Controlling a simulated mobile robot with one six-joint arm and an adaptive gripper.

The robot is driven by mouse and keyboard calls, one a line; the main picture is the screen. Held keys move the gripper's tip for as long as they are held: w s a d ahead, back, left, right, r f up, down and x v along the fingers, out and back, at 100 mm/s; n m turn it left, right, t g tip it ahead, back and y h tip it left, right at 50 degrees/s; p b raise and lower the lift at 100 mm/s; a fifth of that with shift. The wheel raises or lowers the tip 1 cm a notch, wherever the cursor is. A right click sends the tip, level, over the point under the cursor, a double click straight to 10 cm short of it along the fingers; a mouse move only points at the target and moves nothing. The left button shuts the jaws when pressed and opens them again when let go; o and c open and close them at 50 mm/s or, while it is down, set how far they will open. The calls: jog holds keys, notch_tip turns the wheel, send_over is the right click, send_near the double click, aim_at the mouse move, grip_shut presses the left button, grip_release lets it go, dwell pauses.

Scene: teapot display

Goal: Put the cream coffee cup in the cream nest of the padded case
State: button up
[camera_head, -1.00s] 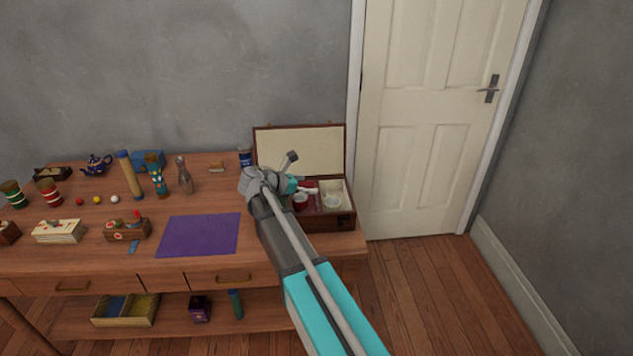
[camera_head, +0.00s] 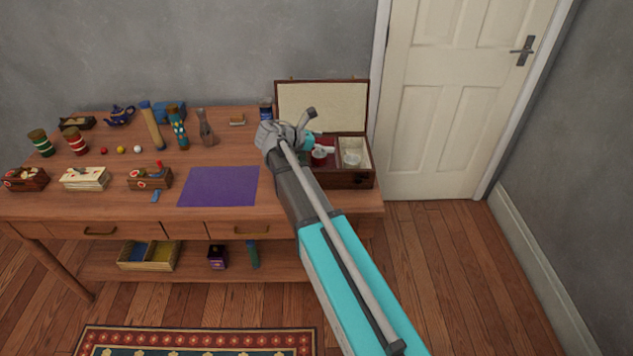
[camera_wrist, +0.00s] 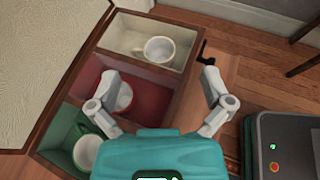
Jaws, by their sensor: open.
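The padded case (camera_head: 353,181) stands open at the table's right end. In the wrist view, the cream coffee cup (camera_wrist: 158,49) is in the case's cream nest (camera_wrist: 120,38), handle toward the left. A second cup (camera_wrist: 125,96) is in the red nest (camera_wrist: 150,100), and a third cup (camera_wrist: 87,151) with a green handle is in the green nest (camera_wrist: 58,150). My gripper (camera_wrist: 160,80) is open and empty over the case, its fingers apart. The cream cup is beyond the fingers in the picture and not between them. The cup (camera_head: 352,158) also shows in the head view.
The raised lid (camera_head: 322,105) stands behind the case. A purple mat (camera_head: 218,187) lies to its left. A vase (camera_head: 206,130), tins and small boxes stand farther left. A dark box (camera_wrist: 282,145) is at lower right in the wrist view.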

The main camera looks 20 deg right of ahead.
jog(key=s+a+f+m+y, duration=0.3)
jog(key=s+m+y, duration=0.1)
jog(key=s+m, duration=0.2)
jog(key=s+a+f+m+g+y, duration=0.1)
jog(key=s+a+f+m+y, duration=0.3)
jog(key=s+m, duration=0.2)
jog(key=s+a+f+m+y, duration=0.4)
jog(key=s+m, duration=0.3)
jog(key=s, duration=0.2)
jog(key=shift+s+g+y, duration=0.4)
jog(key=shift+y, duration=0.1)
jog(key=shift+a, duration=0.1)
